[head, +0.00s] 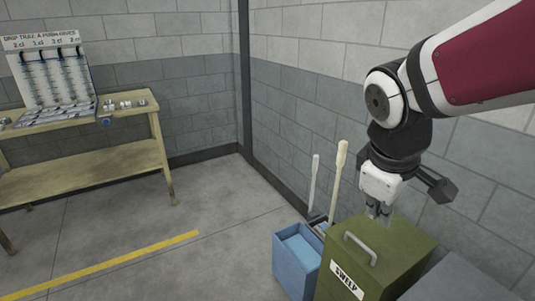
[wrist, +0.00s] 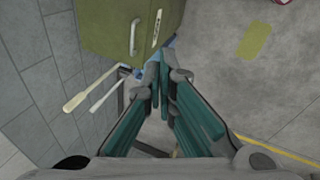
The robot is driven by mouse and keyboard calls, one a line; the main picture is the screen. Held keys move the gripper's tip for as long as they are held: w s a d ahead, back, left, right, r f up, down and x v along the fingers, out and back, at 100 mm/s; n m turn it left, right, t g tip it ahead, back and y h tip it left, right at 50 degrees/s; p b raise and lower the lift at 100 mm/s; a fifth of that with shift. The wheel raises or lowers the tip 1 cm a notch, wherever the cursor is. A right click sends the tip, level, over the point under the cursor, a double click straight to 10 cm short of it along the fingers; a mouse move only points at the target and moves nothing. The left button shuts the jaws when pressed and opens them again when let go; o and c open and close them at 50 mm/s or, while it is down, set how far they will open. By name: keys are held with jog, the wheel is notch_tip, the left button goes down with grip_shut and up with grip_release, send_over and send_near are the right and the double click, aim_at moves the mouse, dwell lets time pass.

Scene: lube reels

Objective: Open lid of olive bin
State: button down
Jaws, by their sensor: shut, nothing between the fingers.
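The olive bin (head: 400,262) stands at the lower right of the head view, with a white SWEEP label (head: 346,280) on its front. Its lid looks closed and carries a light grey bar handle (head: 360,247). My gripper (head: 378,214) is above the far part of the lid, beyond the handle, pointing down; it is shut and empty. In the wrist view the bin (wrist: 105,32) is at the top, with the handle (wrist: 133,36) up and left of my fingertips (wrist: 160,74). Whether the fingertips touch the lid cannot be told.
A blue open bin (head: 293,263) stands left of the olive bin. Two long pale handles (head: 338,180) rise behind it near the block wall. A grey surface (head: 465,277) is at the right. A wooden workbench (head: 90,165) is far left. The floor (head: 130,225) between is clear.

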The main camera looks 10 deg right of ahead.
jog(key=w+d+f+n+g+h, duration=0.1)
jog(key=w+d+f+n, duration=0.4)
jog(key=w+f+n, duration=0.45)
jog(key=n, duration=0.6)
send_near(350, 250)
jog(key=b+x, duration=0.1)
jog(key=x, duration=0.4)
jog(key=shift+w+d+f, duration=0.1)
jog(key=shift+w+f, duration=0.05)
jog(key=shift+f, duration=0.2)
jog(key=shift+r+y, duration=0.1)
jog(key=shift+y, duration=0.2)
